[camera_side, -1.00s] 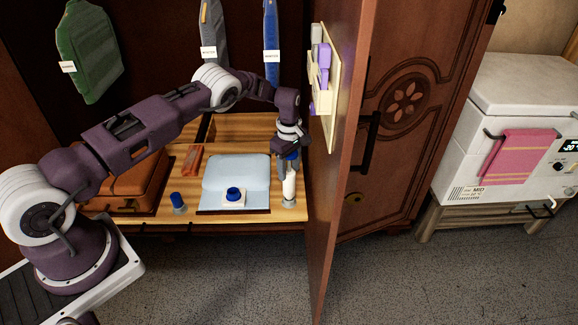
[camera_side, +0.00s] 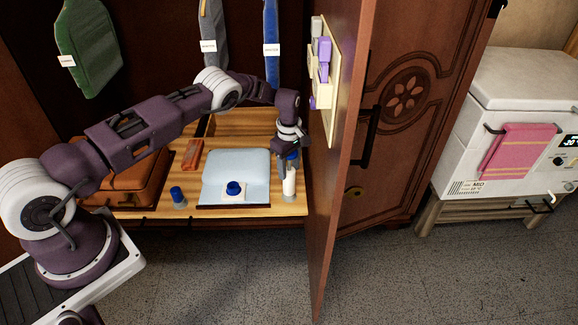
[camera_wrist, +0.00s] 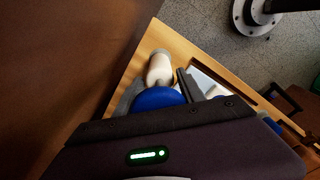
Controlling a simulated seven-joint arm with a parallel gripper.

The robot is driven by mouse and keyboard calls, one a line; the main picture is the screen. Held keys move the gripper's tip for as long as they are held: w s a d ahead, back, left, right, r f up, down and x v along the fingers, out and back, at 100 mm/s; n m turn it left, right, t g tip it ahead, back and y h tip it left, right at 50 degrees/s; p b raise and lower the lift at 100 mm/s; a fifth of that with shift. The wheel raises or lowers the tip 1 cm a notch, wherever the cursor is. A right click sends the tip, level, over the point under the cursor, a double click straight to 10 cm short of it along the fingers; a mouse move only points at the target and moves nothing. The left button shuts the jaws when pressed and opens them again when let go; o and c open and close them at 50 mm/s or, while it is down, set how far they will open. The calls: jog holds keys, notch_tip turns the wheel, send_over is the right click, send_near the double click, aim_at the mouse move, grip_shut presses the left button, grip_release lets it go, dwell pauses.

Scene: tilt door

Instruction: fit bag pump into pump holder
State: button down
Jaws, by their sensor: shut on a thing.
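A white cylindrical piece with a blue top, which looks like the bag pump (camera_side: 289,182), stands upright near the right front corner of the wooden shelf, beside the open door. Its lower end has a grey base. My gripper (camera_side: 286,157) reaches down onto its blue top and is shut on it. In the wrist view, the blue top (camera_wrist: 158,98) sits at the jaws and the white body (camera_wrist: 160,69) extends beyond. I cannot tell whether the base touches the shelf. I cannot tell for certain which part is the pump holder; another blue-topped piece (camera_side: 234,189) is on the pale blue bag.
The pale blue bag (camera_side: 222,163) lies left of my gripper. A small blue-capped piece (camera_side: 178,197) stands farther left, near an orange case (camera_side: 128,182). The open door (camera_side: 340,170) is close on the right, carrying a cream panel (camera_side: 327,112). Bags hang behind.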

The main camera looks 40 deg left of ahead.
jog(key=c, duration=0.6)
grip_release()
notch_tip(320, 180, up, 7)
jog(key=shift+r, duration=0.1)
